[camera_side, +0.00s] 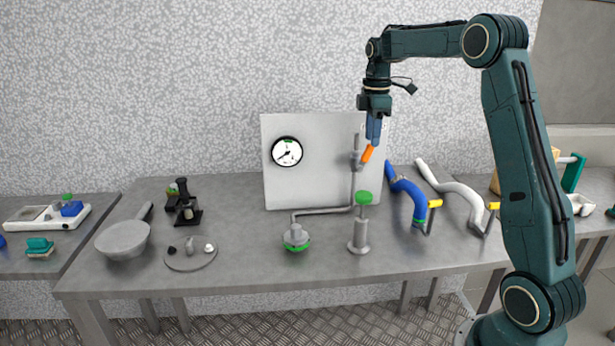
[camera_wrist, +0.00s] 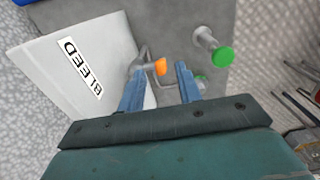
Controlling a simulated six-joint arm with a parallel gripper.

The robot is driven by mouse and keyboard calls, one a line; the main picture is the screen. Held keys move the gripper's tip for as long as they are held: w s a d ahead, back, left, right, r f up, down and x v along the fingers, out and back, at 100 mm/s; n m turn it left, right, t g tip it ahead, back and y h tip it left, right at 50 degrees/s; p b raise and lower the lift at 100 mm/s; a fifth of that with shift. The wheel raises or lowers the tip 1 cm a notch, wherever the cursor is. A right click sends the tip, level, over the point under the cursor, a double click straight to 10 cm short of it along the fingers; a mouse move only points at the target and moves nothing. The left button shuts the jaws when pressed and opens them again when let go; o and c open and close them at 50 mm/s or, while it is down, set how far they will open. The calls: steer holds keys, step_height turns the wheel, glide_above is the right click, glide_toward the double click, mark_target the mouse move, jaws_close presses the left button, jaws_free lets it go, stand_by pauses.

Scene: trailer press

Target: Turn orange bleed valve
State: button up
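The orange bleed valve handle (camera_side: 367,153) sits on a grey pipe in front of the right part of an upright grey panel (camera_side: 312,180). It is tilted in the side view. In the wrist view the orange handle (camera_wrist: 160,66) shows between and beyond my fingers, beside the panel (camera_wrist: 70,70) with its BLEED label (camera_wrist: 80,67). My gripper (camera_side: 374,142) points down just above the handle. In the wrist view my gripper's blue fingers (camera_wrist: 160,80) are spread apart with nothing held between them. I cannot tell whether a finger touches the handle.
A round gauge (camera_side: 286,152) is on the panel. A green-topped post (camera_side: 363,198) stands in front of the valve, and a green-ringed fitting (camera_side: 296,238) is left of it. Blue (camera_side: 408,195) and white (camera_side: 455,190) hoses lie to the right. A pan (camera_side: 122,240) is far left.

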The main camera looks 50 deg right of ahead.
step_height(320, 180, up, 8)
steer(key=s+a+r+m+t, duration=0.1)
steer(key=s+a+m, duration=0.15)
steer(key=a, duration=0.45)
steer(key=s+a+r+m+t, duration=0.1)
steer(key=s+a+r, duration=0.1)
steer(key=s+a, duration=0.3)
steer(key=s+a+f+m+t, duration=0.2)
steer(key=s+a+f+m, duration=0.1)
steer(key=s+a, duration=0.6)
steer(key=shift+a+f+h, duration=0.3)
steer(key=shift+a+f, duration=0.1)
steer(key=shift+a, duration=0.1)
stand_by(0.6)
steer(key=w+d+r+n+g, duration=0.1)
steer(key=w+d+n+g, duration=0.3)
steer(key=w+d, duration=1.3)
steer(key=d+n, duration=0.2)
steer(key=d, duration=0.2)
steer(key=shift+d+r, duration=0.15)
steer(key=shift+r, duration=0.1)
